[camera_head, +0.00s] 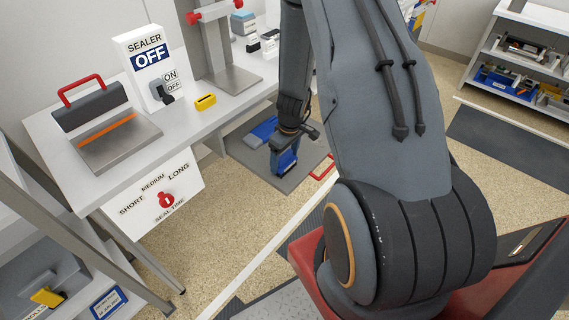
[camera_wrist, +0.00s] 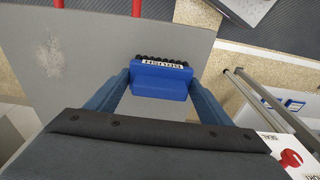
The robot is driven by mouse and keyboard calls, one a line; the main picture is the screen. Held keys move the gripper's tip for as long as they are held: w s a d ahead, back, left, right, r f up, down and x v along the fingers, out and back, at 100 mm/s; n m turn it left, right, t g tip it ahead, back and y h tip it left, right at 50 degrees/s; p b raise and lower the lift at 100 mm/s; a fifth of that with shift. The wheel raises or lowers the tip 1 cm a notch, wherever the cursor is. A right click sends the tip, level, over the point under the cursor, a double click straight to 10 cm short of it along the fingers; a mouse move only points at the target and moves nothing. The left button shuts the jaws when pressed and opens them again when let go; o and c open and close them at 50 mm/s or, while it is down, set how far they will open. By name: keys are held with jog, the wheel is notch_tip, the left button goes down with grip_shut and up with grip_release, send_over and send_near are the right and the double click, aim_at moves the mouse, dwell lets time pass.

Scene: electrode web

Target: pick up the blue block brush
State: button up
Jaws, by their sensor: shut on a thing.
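The blue block brush (camera_wrist: 160,84) has dark bristles and a white label with dark lettering. In the wrist view it sits between the two blue fingers of my gripper (camera_wrist: 161,88), which is shut on it. In the head view my gripper (camera_head: 285,158) hangs over a grey board, right of the sealer table. There the brush is mostly hidden by the gripper, and I cannot tell how high it is above the board.
The grey board (camera_head: 237,151) has a red handle (camera_head: 323,167); a pale dusty patch (camera_wrist: 51,53) marks it. The sealer (camera_head: 108,130) stands on the white table at left. A shelf (camera_head: 525,60) stands at right.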

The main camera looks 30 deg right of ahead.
aim_at(285, 155)
jog(key=shift+r, duration=0.15)
notch_tip(285, 155, up, 10)
jog(key=shift+f+b, duration=0.1)
jog(key=shift+b, duration=0.35)
